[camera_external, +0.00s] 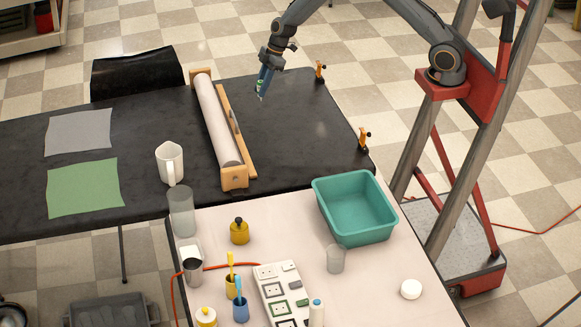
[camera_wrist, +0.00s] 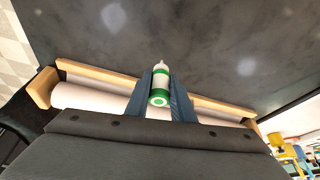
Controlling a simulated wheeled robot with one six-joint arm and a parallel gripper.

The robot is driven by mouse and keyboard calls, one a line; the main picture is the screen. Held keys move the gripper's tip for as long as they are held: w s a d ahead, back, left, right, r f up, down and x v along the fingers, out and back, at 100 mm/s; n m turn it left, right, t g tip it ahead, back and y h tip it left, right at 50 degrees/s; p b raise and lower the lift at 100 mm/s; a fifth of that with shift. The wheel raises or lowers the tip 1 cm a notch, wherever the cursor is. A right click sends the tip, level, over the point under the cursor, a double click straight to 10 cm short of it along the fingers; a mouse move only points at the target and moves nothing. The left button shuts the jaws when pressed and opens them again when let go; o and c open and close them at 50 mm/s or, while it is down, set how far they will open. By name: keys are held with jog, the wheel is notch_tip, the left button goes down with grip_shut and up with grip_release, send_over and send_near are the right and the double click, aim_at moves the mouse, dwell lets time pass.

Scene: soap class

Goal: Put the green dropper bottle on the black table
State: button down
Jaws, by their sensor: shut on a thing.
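My gripper (camera_external: 263,84) is over the far part of the black table (camera_external: 290,125), to the right of the paper roll. It is shut on the green dropper bottle (camera_wrist: 161,84), which has a white body, green bands and a pale pointed tip. In the wrist view the bottle sits between the two blue-grey fingers of my gripper (camera_wrist: 160,95). In the external view the bottle is small and mostly hidden by the fingers. I cannot tell how high it is above the table surface.
The paper roll on a wooden holder (camera_external: 218,120) lies left of my gripper. Orange clamps (camera_external: 364,139) stand at the table's right edge. A white mug (camera_external: 170,162) and a green cloth (camera_external: 84,187) are further left. A teal bin (camera_external: 354,207) stands on the pale table. Bare black surface surrounds my gripper's right side.

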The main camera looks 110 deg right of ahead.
jog(key=shift+f+p, duration=0.45)
jog(key=shift+f, duration=1.9)
jog(key=shift+f, duration=0.2)
jog(key=c, duration=1.5)
grip_release()
jog(key=shift+c, duration=0.2)
jog(key=shift+r, duration=0.15)
